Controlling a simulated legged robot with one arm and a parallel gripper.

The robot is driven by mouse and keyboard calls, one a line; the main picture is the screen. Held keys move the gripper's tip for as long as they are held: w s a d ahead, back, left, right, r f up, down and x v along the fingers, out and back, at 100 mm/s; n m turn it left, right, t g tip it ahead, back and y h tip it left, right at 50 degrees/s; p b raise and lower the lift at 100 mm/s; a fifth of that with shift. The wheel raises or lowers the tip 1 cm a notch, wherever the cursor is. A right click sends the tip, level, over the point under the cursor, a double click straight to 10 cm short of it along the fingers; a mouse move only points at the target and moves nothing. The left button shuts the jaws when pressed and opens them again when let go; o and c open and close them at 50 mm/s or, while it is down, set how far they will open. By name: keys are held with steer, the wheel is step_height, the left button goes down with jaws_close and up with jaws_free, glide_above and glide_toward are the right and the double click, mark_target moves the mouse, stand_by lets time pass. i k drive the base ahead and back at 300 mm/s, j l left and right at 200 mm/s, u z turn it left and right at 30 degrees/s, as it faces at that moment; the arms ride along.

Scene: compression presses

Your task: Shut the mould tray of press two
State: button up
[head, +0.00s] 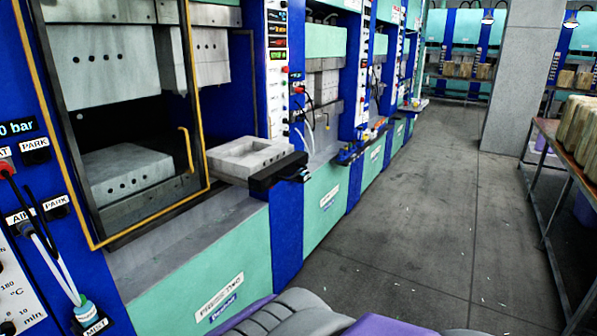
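The mould tray (250,157) is a pale grey block with a square recess in its top. It sticks out from the press front towards the aisle, so it stands open. A black bar handle (276,172) runs across its outer end. Press two (185,258) is at the left, with a "PRESS TWO" label (219,298) on its teal lower panel. The tray sits above the far end of that panel. My gripper is not in view.
A yellow-framed guard (188,150) with a handle stands beside the tray, in front of grey platens. More presses (325,105) line the left. A table (550,150) with tan blocks stands at right. The aisle floor (420,200) between is clear apart from small scraps.

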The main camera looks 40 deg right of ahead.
mark_target(256, 164)
steer(key=z, duration=1.25)
